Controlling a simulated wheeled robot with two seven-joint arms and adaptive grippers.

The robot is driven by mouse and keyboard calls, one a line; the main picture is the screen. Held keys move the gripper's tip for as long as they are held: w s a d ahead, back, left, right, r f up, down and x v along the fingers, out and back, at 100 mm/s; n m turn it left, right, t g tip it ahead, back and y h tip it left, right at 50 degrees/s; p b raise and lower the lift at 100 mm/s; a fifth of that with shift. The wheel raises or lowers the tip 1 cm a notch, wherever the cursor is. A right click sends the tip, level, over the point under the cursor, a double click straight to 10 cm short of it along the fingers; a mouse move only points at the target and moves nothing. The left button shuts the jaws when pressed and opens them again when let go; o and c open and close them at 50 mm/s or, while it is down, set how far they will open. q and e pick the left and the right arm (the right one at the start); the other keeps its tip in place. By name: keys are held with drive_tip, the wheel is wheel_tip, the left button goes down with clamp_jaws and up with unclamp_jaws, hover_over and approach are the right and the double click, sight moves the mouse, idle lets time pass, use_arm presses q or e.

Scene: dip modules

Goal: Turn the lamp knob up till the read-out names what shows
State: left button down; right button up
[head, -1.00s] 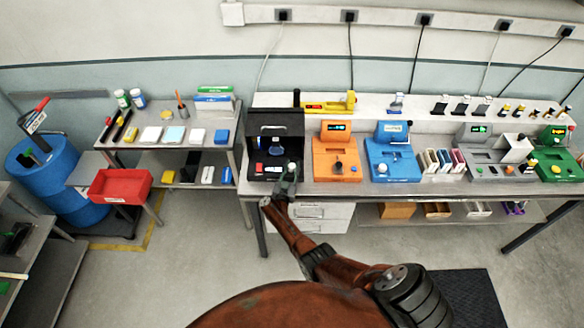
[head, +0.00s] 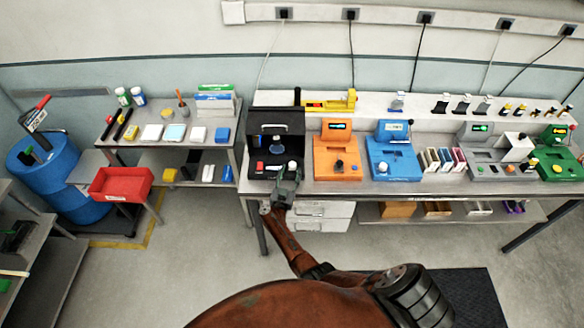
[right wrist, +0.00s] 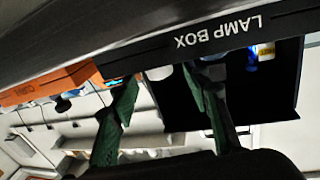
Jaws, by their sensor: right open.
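The lamp box (head: 290,118) is a black open-fronted box at the left end of the bench in the head view. It has a small red mark inside its top, too small to read, and a bluish item (head: 277,150) inside. A pale round knob (head: 292,165) shows at its front right. My right gripper (head: 288,176) is open just in front of the knob. In the right wrist view the LAMP BOX lettering (right wrist: 217,31) is upside down, and a pale rounded thing (right wrist: 158,73) lies between my open green fingers (right wrist: 162,82). My left gripper is not in view.
An orange device (head: 337,155) and a blue device (head: 393,155) stand to the right on the bench. A red bin (head: 122,184) and a shelf table with bottles stand left. A white drawer unit (head: 322,215) sits under the bench. The floor in front is mostly clear.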

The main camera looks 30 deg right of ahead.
sight(292, 168)
drive_tip(key=shift+v, duration=1.65)
